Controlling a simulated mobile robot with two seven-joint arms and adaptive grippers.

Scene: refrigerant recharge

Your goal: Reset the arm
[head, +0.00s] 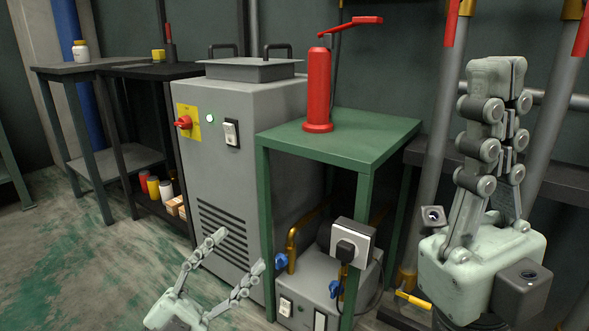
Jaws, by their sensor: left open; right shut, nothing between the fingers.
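My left gripper (238,254) is low in the head view, in front of the vented grey cabinet. Its fingers are spread open and I see nothing between them. My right gripper (497,66) is large and close at the right, pointing up. Its fingers are together with nothing held. It stands to the right of the green table (375,137) and covers part of the pipes behind it.
A red cylinder (319,88) with a lever stands on the green table. The grey cabinet (245,128) has a red knob (183,122) and a lit button. A grey unit (318,288) with a socket is below the table. Dark shelves (120,165) stand left; the left floor is clear.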

